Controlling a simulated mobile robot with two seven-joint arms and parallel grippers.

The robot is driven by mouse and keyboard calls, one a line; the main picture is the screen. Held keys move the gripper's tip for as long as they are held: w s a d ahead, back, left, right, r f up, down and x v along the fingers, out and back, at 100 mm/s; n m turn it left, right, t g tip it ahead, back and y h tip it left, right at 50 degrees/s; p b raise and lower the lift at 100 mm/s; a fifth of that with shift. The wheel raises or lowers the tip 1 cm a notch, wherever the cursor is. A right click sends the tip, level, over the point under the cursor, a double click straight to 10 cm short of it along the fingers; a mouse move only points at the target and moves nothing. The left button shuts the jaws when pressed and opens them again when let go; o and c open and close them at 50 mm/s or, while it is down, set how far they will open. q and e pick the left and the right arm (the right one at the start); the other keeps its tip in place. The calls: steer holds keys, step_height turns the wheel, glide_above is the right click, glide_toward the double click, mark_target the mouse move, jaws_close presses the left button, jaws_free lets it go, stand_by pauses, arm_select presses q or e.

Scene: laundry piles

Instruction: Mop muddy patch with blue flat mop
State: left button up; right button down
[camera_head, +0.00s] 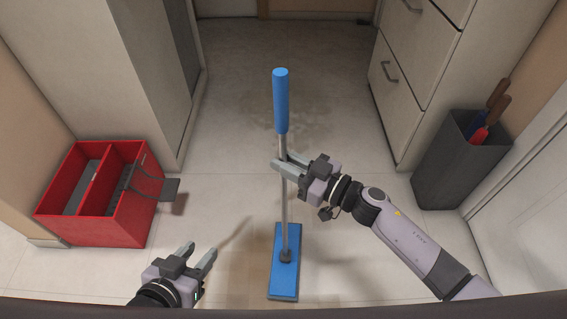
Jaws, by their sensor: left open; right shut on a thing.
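The blue flat mop (285,272) stands upright in the middle of the floor. It has a blue grip at the top, a grey pole and a flat blue head that appears to rest on the tiles. My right gripper (281,163) is shut on the pole just below the blue grip. My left gripper (200,252) is open and empty, low and left of the mop head. A faint brownish muddy patch (240,262) shows on the tiles beside the mop head, partly hidden by it. A duller stain (285,112) lies farther back, behind the mop's grip.
A red two-compartment box (108,232) stands at the left with a dark tool hanging over its right side. A dark grey bin (452,170) with several handled items stands at the right. Cabinets (415,75) flank the passage.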

mark_target(287, 152)
step_height(287, 152, up, 4)
steer(key=shift+f+p, duration=0.2)
steer(key=shift+p, duration=0.95)
arm_select(q)
steer(key=a, duration=0.1)
steer(key=s+a, duration=0.2)
steer(key=shift+a+f+n+g+y, duration=0.1)
steer(key=shift+f+n+g+y, duration=0.25)
steer(key=shift+n+g+y, duration=0.05)
arm_select(e)
steer(key=shift+w+f+n+g+y+b, duration=0.1)
steer(key=shift+f+n+g+y+b, duration=0.2)
steer(key=shift+f+b, duration=0.85)
steer(key=shift+b, duration=0.3)
arm_select(q)
steer(key=shift+w+d+r+m+t+h, duration=0.15)
steer(key=shift+w+d+r+t, duration=0.1)
steer(key=shift+w+d, duration=0.25)
steer(key=shift+w+d+r+m+t+h, duration=0.2)
steer(key=shift+w+d, duration=0.1)
steer(key=shift+d, duration=0.25)
arm_select(e)
steer(key=shift+n+g+y, duration=0.3)
steer(key=shift+g, duration=0.1)
